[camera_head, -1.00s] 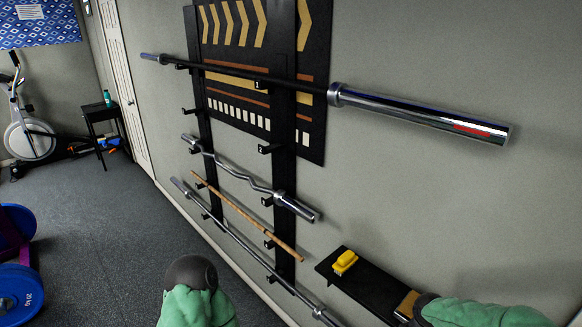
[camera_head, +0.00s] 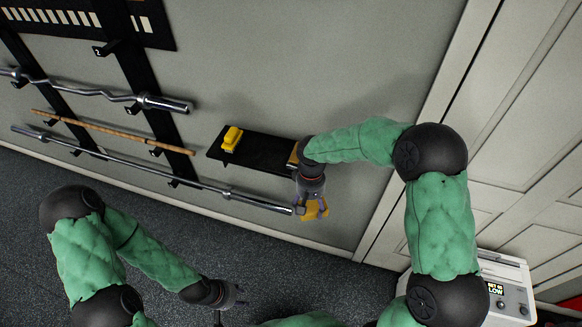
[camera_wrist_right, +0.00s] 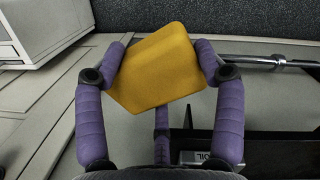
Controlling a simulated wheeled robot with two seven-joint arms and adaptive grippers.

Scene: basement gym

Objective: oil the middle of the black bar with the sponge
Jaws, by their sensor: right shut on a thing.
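My right gripper (camera_head: 312,209) is shut on a yellow-orange sponge (camera_head: 317,211), just in front of the wall shelf's right end. In the right wrist view the sponge (camera_wrist_right: 160,68) is clamped between the purple fingers (camera_wrist_right: 163,85), tilted. My left gripper (camera_head: 230,301) is empty, its fingers apart, low over the floor. The bar with the black shaft is not in view now.
A black shelf (camera_head: 262,152) holds a yellow brush-like block (camera_head: 231,139). A curved bar (camera_head: 120,96), a wooden stick (camera_head: 110,132) and a long steel bar (camera_head: 150,172) hang left on the rack. A white appliance (camera_head: 508,285) stands right.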

